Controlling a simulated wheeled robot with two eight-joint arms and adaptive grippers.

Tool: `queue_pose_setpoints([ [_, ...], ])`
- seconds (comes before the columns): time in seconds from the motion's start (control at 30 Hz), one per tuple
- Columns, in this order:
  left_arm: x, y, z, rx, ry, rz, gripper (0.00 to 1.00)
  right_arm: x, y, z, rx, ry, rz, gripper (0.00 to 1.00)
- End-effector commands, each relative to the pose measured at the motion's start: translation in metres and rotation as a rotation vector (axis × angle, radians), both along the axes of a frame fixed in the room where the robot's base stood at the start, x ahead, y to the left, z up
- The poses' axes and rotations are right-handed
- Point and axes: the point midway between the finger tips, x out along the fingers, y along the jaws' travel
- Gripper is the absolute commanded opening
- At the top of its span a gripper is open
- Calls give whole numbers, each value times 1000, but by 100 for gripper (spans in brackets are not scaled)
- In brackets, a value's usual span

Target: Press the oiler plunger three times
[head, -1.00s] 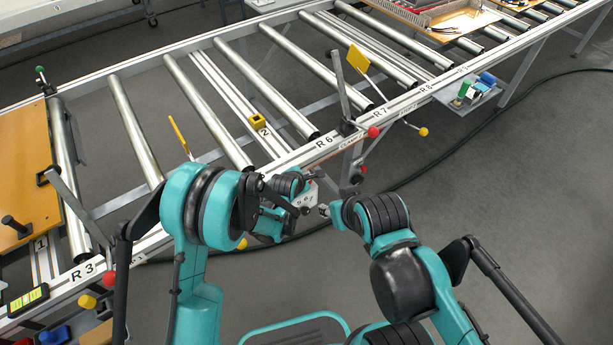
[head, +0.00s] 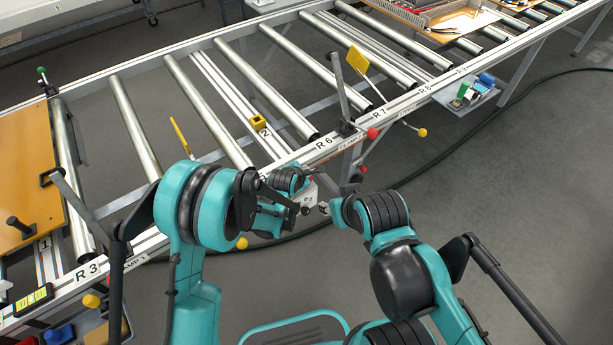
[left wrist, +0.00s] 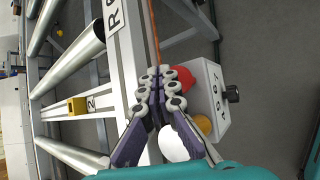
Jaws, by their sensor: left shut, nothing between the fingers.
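My left gripper (left wrist: 160,82) is shut and empty, its jointed fingers together in the left wrist view. In the head view it is small and partly hidden by my arm, beside the rail near the R6 label. A red rounded part (left wrist: 181,78) shows right behind the fingertips; contact cannot be told. A yellow ball (left wrist: 203,124) and a white rounded part (left wrist: 173,145) lie lower, partly covered. I cannot tell which part is the oiler plunger. My right gripper is not clearly visible.
The roller conveyor's front rail (head: 290,160) runs close beside my left gripper. A lever with a red ball (head: 372,133) and a yellow plate (head: 358,61) stand right of it. A yellow block (head: 258,122) sits among the rollers.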

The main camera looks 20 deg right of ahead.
Motion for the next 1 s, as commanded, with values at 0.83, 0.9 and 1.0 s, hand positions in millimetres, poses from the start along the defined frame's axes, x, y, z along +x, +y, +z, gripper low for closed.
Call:
queue_pose_setpoints([
  [0.83,0,0,51,0,0,0,0,0,0,31,0,0,0,40],
  [0.9,0,0,50,0,0,0,0,0,0,30,0,0,0,40],
  [1.0,0,0,50,0,0,0,0,0,0,30,0,0,0,40],
])
